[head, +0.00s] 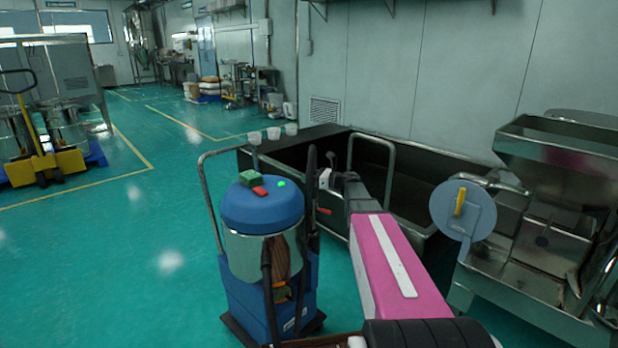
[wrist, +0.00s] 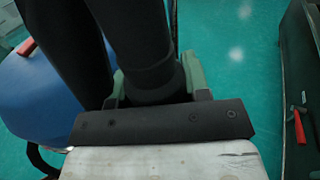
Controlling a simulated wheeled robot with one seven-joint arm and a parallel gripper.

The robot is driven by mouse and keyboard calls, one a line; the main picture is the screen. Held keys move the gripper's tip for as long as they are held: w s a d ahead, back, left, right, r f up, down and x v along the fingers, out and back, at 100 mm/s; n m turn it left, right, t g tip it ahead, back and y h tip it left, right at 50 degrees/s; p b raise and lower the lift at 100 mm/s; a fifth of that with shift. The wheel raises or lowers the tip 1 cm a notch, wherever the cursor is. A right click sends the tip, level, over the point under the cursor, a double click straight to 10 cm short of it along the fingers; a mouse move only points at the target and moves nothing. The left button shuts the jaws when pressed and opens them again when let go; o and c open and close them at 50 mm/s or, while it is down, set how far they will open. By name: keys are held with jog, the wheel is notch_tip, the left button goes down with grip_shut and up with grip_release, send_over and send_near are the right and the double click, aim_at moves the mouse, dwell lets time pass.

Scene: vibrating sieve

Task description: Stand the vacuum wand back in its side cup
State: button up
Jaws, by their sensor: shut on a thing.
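The vacuum (head: 262,206) has a blue lid and a shiny metal body. It stands on a dark wheeled base. The vacuum wand (head: 311,172) is a black tube standing nearly upright beside the lid's right side. My gripper (head: 320,180) is shut on it. In the wrist view, the green fingers of my gripper (wrist: 154,88) hold the wand (wrist: 135,40) from both sides near a thicker collar. The vacuum's blue lid (wrist: 50,105) is close on the left there. I cannot make out the side cup or whether the wand's lower end is in it.
A second black tube (wrist: 60,40) runs close to the wand. A dark open trough (head: 280,165) stands behind the vacuum, and a red handle (wrist: 299,126) shows on the right. A steel machine (head: 560,175) stands at right.

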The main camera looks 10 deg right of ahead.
jog(key=shift+f, duration=0.25)
dwell(0.5)
jog(key=o, duration=1)
jog(key=shift+d, duration=0.1)
jog(key=v, duration=1)
jog(key=shift+s+d, duration=0.2)
jog(key=shift+d, duration=0.05)
